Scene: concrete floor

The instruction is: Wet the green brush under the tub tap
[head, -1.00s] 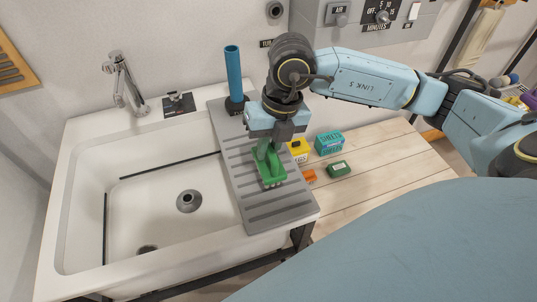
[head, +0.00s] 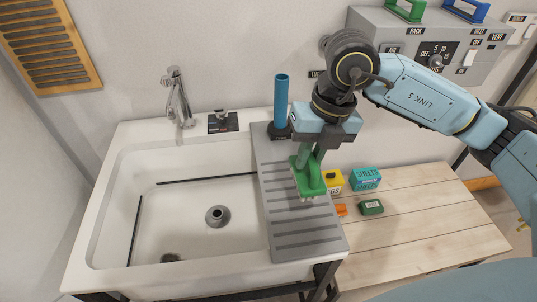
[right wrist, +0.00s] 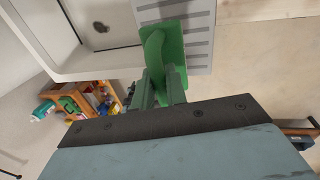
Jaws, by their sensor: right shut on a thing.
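The green brush (head: 308,180) is in my right gripper (head: 312,158), which is shut on its handle. The brush hangs over the grey ribbed drainboard, bristles down; I cannot tell whether they touch it. In the right wrist view the green brush (right wrist: 172,62) shows between the fingers (right wrist: 160,88). The chrome tub tap (head: 179,97) stands at the back left rim of the white tub (head: 125,140), left of the gripper. No running water shows from it. My left gripper is out of view.
A blue upright tube (head: 281,102) stands at the back of the grey drainboard (head: 290,225). Yellow (head: 333,181), teal (head: 365,179), green (head: 371,207) and orange items lie on the wooden bench (head: 430,210). A grey control box (head: 430,45) hangs on the wall. The tub basin is empty.

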